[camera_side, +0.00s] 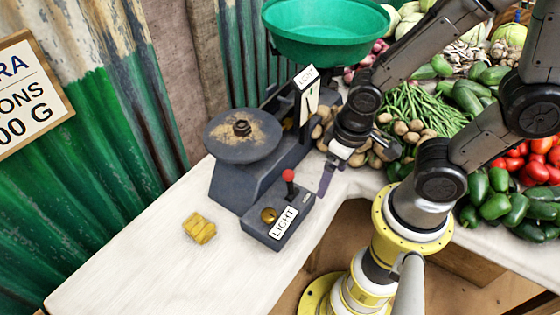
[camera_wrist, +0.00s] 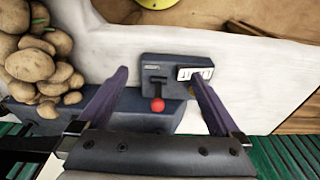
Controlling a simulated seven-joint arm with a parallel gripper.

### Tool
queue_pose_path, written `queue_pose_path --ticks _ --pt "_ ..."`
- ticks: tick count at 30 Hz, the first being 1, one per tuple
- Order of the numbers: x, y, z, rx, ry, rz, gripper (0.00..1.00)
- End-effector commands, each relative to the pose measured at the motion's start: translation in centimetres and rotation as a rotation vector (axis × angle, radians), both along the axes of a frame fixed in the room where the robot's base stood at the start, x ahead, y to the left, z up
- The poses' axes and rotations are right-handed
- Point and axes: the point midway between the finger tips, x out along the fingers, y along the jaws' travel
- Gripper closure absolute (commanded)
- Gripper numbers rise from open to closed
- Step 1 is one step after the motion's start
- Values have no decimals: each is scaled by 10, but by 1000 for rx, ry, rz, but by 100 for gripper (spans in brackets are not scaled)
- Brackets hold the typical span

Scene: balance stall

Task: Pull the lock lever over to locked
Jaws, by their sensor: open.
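The lock lever (camera_side: 289,184) is a dark stick with a red knob, standing on a small grey box (camera_side: 259,232) at the front of the balance. The box carries a white plate reading LIGHT and a brass disc. In the wrist view the red knob (camera_wrist: 157,105) shows between the two finger lines, with the label (camera_wrist: 194,73) to its right. My gripper (camera_side: 325,180) is open and empty, just right of the lever in the side view. Its purple fingers (camera_wrist: 160,80) spread on both sides of the lever in the wrist view; contact cannot be told.
The balance has a dark round plate (camera_side: 225,142) and a green pan (camera_side: 325,40). Potatoes (camera_wrist: 35,65), beans (camera_side: 415,105) and other vegetables crowd the right side.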

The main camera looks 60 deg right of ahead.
Motion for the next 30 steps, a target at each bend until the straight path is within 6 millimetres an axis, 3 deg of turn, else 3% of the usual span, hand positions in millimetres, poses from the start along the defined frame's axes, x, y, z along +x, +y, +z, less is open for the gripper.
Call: queue_pose_path --ticks 3,6,9,12,14,18,24,26,30 --pt "26 -8 41 33 -155 -65 0" --pt "35 -21 93 46 -299 -105 0" --pt "25 -33 141 35 -404 -108 0" --pt "5 -39 171 16 -450 -76 0" --pt "-5 -39 177 7 -442 -45 0" --pt "-18 -37 170 -7 -375 11 0" --pt "-18 -37 169 -9 -372 19 0" --pt "-18 -37 169 -9 -372 19 7" --pt "-9 -38 175 -8 -413 8 32"
